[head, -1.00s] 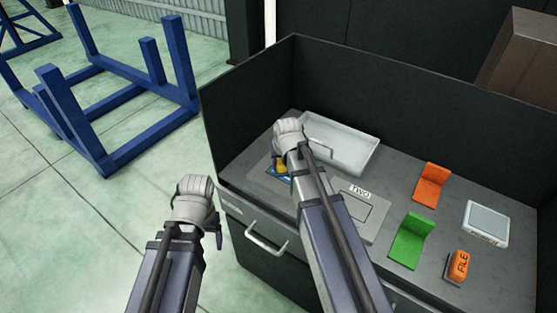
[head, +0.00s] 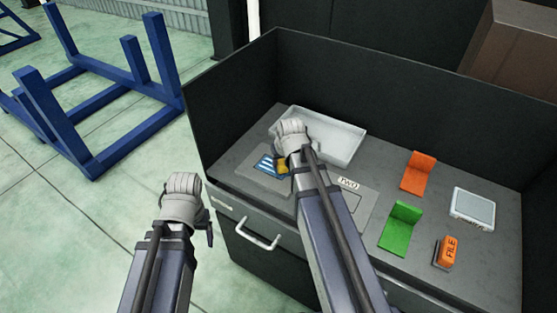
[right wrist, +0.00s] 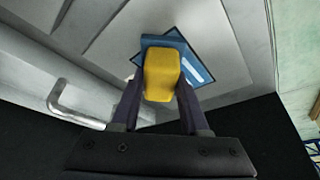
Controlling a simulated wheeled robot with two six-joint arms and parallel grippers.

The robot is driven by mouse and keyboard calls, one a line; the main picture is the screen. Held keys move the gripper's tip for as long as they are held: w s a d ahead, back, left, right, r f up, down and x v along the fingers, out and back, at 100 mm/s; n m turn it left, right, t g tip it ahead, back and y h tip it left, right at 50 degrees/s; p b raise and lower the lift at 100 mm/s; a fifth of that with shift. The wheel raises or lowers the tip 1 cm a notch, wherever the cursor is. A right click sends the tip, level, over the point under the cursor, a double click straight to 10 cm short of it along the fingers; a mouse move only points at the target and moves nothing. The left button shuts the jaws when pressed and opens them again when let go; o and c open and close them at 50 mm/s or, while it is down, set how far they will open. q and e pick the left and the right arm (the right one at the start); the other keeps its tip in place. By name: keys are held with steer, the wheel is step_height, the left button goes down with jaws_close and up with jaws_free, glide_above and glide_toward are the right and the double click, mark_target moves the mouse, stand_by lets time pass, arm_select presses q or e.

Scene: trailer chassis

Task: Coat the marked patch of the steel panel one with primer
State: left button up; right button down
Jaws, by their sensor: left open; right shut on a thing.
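My right gripper (head: 290,152) is shut on a yellow block (head: 282,167), held over the marked patch (head: 266,166) of the flat grey panel at the bench's left front. The patch shows blue with pale stripes left of the block. In the right wrist view the yellow block (right wrist: 162,76) sits between both fingers, over the blue patch (right wrist: 200,66), and hides part of it. I cannot tell whether the block touches the panel. Panel one's label is not visible. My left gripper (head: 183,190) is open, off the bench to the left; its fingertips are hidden.
A panel labelled TWO (head: 350,205) lies to the right. A pale tray (head: 338,140) is behind. An orange bracket (head: 418,174), green bracket (head: 400,228), orange FILE block (head: 446,252) and white-grey box (head: 473,207) stand at right. Dark walls enclose the bench's back and left.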

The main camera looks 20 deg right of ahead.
steer(key=shift+s+d, duration=0.75)
steer(key=shift+s, duration=0.25)
steer(key=shift+r, duration=0.1)
steer(key=shift+w+a, duration=0.7)
steer(key=shift+w, duration=0.35)
steer(key=shift+w+a, duration=0.45)
steer(key=shift+a, duration=0.05)
steer(key=shift+w+a, duration=0.6)
steer(key=shift+w, duration=0.2)
steer(key=shift+w+a, duration=0.6)
steer(key=shift+w, duration=0.15)
